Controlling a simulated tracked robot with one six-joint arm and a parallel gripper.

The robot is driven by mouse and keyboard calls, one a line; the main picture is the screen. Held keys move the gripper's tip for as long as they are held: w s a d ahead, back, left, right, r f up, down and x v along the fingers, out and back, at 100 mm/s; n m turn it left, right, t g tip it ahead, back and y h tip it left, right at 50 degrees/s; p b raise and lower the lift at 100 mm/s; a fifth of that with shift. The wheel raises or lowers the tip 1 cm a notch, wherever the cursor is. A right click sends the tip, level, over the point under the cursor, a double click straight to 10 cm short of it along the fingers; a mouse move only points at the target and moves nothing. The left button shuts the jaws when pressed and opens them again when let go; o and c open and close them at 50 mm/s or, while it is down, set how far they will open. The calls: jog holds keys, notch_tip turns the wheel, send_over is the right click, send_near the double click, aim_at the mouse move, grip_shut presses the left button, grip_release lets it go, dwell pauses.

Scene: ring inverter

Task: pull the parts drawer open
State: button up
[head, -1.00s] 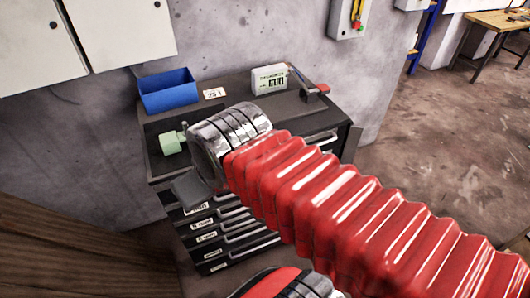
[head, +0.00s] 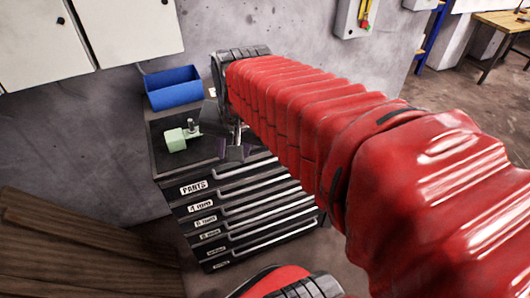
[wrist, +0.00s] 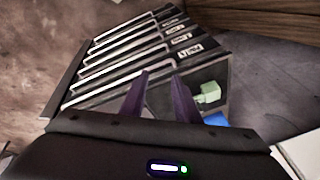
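The parts drawer (head: 194,188) is the top drawer of a dark cabinet, marked by a white PARTS label. It looks shut, its front in line with the drawers below. Its long pale handle (head: 248,170) runs along the front; the right end is hidden behind my arm. In the wrist view the PARTS label (wrist: 190,50) shows upside down. My gripper (wrist: 162,76) has two purple fingers spread apart with nothing between them, over the cabinet near the drawer's top edge. In the head view my gripper (head: 234,147) points down above the front edge; I cannot tell whether it touches the handle.
On the cabinet top are a green part (head: 177,139) and a blue bin (head: 172,89) at the back left. Other labelled drawers (head: 205,220) lie below. Wooden planks (head: 80,245) stand at the lower left. The floor in front of the cabinet is partly hidden by my arm.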

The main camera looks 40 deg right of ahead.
aim_at(270, 161)
jog(key=w+d+f+m+g, duration=0.1)
jog(key=d+f+m, duration=0.1)
jog(key=d+m, duration=0.4)
jog(key=w+d+f+m, duration=0.1)
jog(key=w+d+m, duration=0.1)
jog(key=d+m, duration=0.4)
jog(key=d, duration=0.3)
jog(key=shift+d+f+g, duration=0.2)
jog(key=shift+f+g, duration=0.2)
jog(key=shift+w+f, duration=0.1)
jog(key=x, duration=1.3)
jog(key=shift+a+f, duration=0.1)
jog(key=shift+f, duration=0.25)
jog(key=shift+c, duration=0.5)
grip_shut()
